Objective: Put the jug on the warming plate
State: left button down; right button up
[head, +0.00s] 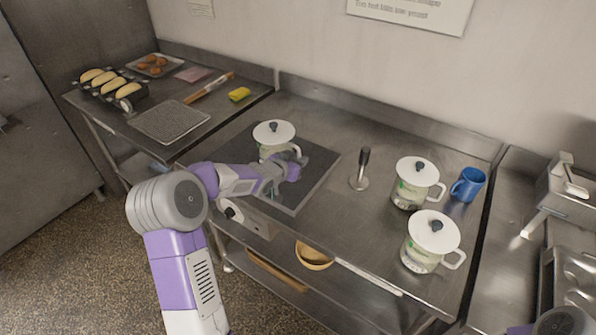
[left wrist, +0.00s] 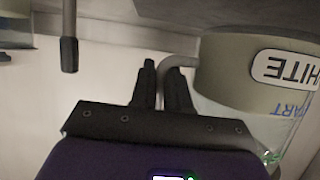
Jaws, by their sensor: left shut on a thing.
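A pale jug with a white lid (head: 273,132) is over the far part of the dark square warming plate (head: 304,193). My left gripper (head: 290,168) is in front of it and hides part of its lower body. In the left wrist view, which is upside down, the jug (left wrist: 240,65) carries a label reading "WHITE". There my left gripper (left wrist: 164,85) is shut on its handle. The jug looks upright; I cannot tell whether its base touches the plate. My right gripper is out of view.
Two similar lidded jugs (head: 412,188) (head: 422,258) stand on the right of the counter near a blue mug (head: 468,184). An upright tool (head: 361,170) with a dark handle stands right of the plate.

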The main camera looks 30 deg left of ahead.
pick_arm(q)
notch_tip(320, 180, down, 4)
jog(key=shift+r+b, duration=0.2)
jog(key=shift+b, duration=0.25)
jog(key=c, duration=1.1)
grip_release()
jog(key=shift+s, duration=0.15)
jog(key=p+v, duration=0.2)
jog(key=v, duration=0.9)
jog(key=shift+s+r, duration=0.2)
jog(key=shift+s, duration=0.15)
jog(key=shift+f, duration=0.1)
